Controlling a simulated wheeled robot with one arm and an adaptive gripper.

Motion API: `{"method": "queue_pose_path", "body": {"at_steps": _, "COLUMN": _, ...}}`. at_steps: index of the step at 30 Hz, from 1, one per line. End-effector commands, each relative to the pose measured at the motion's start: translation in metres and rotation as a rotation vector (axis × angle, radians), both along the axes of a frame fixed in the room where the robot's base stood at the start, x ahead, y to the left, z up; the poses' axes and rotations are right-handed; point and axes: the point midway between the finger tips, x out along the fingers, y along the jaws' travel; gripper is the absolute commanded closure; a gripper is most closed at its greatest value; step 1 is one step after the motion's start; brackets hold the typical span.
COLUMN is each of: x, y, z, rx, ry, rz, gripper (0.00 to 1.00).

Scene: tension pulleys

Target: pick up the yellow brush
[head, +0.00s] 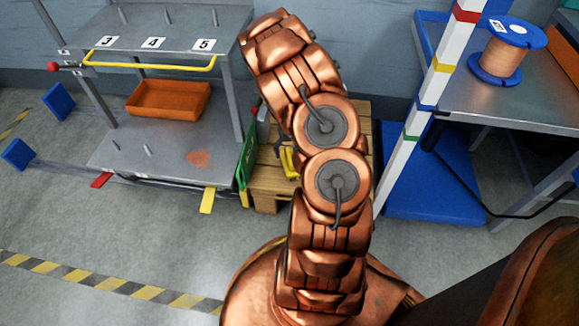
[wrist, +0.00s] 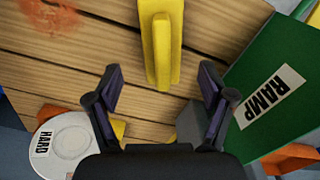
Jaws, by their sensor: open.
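The yellow brush (wrist: 162,50) lies on wooden planks (wrist: 60,65) at the top middle of the wrist view. It has a long narrow body with a raised ridge, and its upper end is cut off by the frame edge. My gripper (wrist: 160,78) is open and empty, its two dark fingers on either side of the brush's near end. I cannot tell how high the fingers are above it. In the head view, my arm hides most of the gripper and part of the wooden platform (head: 265,190); a yellow piece (head: 290,163) shows beside the arm.
In the head view, a grey shelf with an orange tray (head: 167,99) stands left, a striped post (head: 410,125) right, and a spool (head: 505,55) beyond.

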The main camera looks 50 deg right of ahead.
Motion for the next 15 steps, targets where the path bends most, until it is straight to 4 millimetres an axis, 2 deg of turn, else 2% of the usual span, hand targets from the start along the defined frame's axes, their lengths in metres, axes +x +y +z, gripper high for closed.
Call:
{"method": "queue_pose_path", "body": {"at_steps": 10, "x": 0.0, "y": 0.003, "z": -0.043, "rx": 0.0, "ry": 0.001, "rz": 0.0, "gripper": 0.19}}
{"method": "queue_pose_path", "body": {"at_steps": 15, "x": 0.0, "y": 0.003, "z": -0.058, "rx": -0.002, "ry": 0.001, "rz": 0.001, "gripper": 0.19}}
